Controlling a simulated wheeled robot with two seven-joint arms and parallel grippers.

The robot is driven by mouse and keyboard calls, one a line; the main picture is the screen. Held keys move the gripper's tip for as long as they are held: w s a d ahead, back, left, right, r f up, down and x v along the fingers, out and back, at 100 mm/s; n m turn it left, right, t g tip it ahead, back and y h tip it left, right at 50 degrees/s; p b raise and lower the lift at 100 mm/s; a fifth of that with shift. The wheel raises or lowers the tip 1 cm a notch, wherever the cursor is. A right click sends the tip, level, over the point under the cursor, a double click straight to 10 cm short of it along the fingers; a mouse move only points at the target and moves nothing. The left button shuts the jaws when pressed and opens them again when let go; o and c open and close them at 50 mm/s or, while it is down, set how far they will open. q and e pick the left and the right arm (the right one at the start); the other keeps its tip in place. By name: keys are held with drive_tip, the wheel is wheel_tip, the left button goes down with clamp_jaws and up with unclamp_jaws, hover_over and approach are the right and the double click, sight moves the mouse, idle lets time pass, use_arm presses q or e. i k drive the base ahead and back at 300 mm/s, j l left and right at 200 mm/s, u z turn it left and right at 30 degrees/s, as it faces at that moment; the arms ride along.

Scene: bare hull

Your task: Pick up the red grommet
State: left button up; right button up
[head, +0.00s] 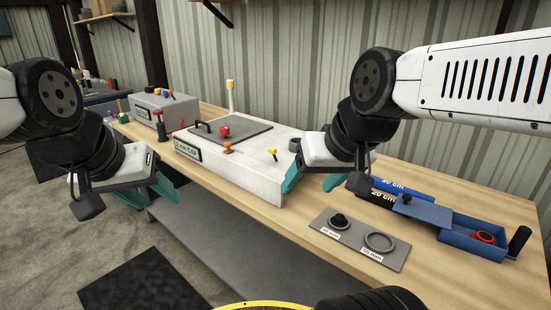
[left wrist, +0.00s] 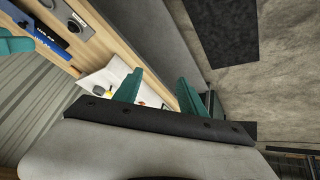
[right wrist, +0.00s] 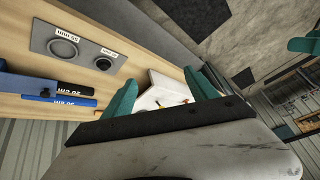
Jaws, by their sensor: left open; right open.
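The red grommet (head: 485,237) is a small ring lying in the open compartment of the blue tray (head: 470,245), at the right end of the workbench. My right gripper (head: 313,182) is open and empty above the bench, well to the left of the grommet and beside the white machine. Its teal fingers also show in the right wrist view (right wrist: 160,92). My left gripper (head: 148,192) is open and empty at the left, by the bench's front edge, far from the grommet. It also shows in the left wrist view (left wrist: 158,92). The grommet is not visible in either wrist view.
A grey plate (head: 340,237) with a black piece and a ring lies left of the tray. Blue and black labelled cylinders (head: 402,189) lie behind the tray. The white machine (head: 240,165) with coloured knobs fills the bench's middle. A corrugated wall (head: 290,60) stands behind.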

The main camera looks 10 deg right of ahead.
sight(482, 236)
drive_tip(key=z, duration=2.15)
